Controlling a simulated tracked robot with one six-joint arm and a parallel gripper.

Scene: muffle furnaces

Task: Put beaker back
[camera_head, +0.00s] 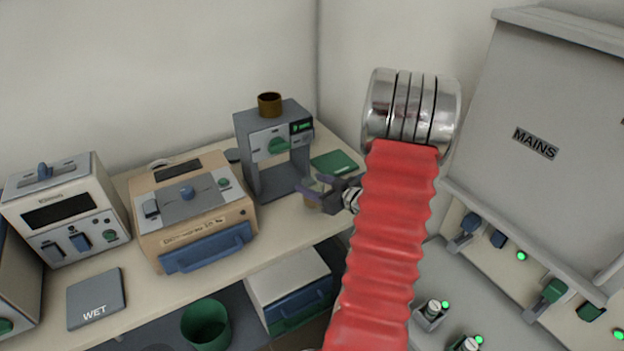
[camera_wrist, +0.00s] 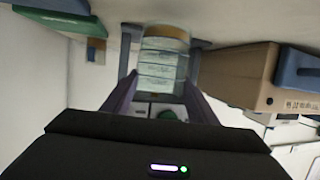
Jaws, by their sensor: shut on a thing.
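My gripper (camera_head: 316,187) is at the right end of the bench, in front of the grey stand-like device. Its purple fingers also show in the wrist view (camera_wrist: 160,84), shut on the beaker (camera_wrist: 164,60). The beaker is a clear, pale cylinder with banded markings and a brownish end. In the head view the beaker is small and partly hidden by the fingers; I cannot tell whether it touches the bench. A green pad (camera_head: 335,163) lies behind my gripper, and a grey pad marked WET (camera_head: 96,300) lies at the bench's front left.
The grey device (camera_head: 256,166) with a brown cup on top (camera_head: 269,104) stands left of my gripper. A tan furnace (camera_head: 190,212) and a white instrument (camera_head: 66,210) stand further left. A green bin (camera_head: 205,325) is below. A MAINS panel (camera_head: 536,143) rises at right.

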